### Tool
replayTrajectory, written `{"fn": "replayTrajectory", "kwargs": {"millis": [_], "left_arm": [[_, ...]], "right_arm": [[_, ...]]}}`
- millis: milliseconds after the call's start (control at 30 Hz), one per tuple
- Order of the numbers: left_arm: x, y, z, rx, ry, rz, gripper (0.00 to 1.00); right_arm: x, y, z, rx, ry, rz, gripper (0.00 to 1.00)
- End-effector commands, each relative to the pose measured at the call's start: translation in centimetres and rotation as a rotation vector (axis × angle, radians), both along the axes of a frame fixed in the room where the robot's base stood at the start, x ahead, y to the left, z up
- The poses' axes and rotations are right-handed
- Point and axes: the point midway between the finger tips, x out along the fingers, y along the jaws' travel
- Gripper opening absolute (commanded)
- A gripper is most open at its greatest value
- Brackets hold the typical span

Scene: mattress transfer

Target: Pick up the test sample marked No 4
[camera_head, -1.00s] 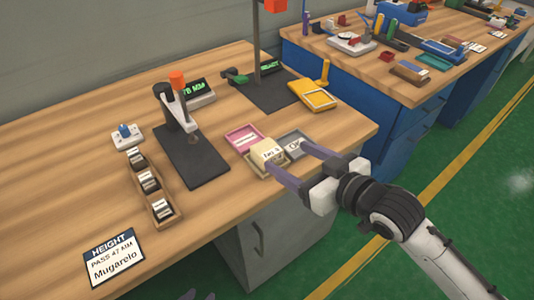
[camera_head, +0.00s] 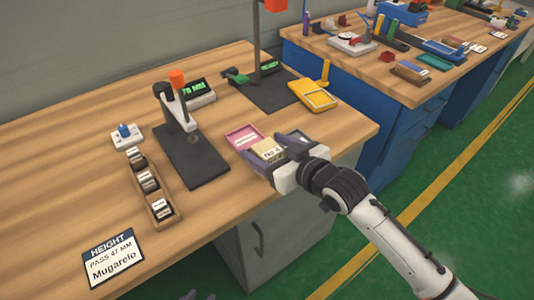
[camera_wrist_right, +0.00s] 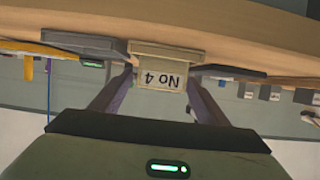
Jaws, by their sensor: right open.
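My right gripper (camera_head: 275,158) is open around the sample, one finger on each side. In the wrist view small gaps seem to show beside the block at the right gripper (camera_wrist_right: 160,88); contact cannot be told. Only the tips of my left gripper (camera_head: 200,296) show at the bottom edge, apart from everything.
A black-based height gauge (camera_head: 195,160), a wooden rack (camera_head: 165,218) of several samples and a sign (camera_head: 113,258) stand left. A yellow tray (camera_head: 315,96) lies behind.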

Motion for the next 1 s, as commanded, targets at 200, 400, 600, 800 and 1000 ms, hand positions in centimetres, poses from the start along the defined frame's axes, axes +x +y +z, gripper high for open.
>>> {"fn": "replayTrajectory", "kwargs": {"millis": [200, 400, 600, 800, 1000], "left_arm": [[0.1, 0.0, 0.0, 0.000, -0.001, 0.001, 0.31], [0.2, 0.1, 0.1, 0.001, -0.003, 0.002, 0.31], [0.2, 0.1, 0.2, 0.001, -0.004, 0.002, 0.31], [0.2, 0.1, 0.6, -0.001, -0.006, 0.003, 0.31], [0.0, 0.2, 0.5, 0.000, 0.001, 0.006, 0.31]], "right_arm": [[0.0, 0.0, 0.0, 0.000, 0.000, 0.000, 0.35], [0.0, 0.0, 0.0, 0.000, 0.000, 0.000, 0.25], [0.0, 0.0, 1.0, 0.002, -0.004, 0.000, 0.25], [0.0, 0.0, 4.9, 0.002, -0.006, 0.001, 0.25], [0.0, 0.0, 8.5, 0.002, -0.005, 0.000, 0.25]]}}
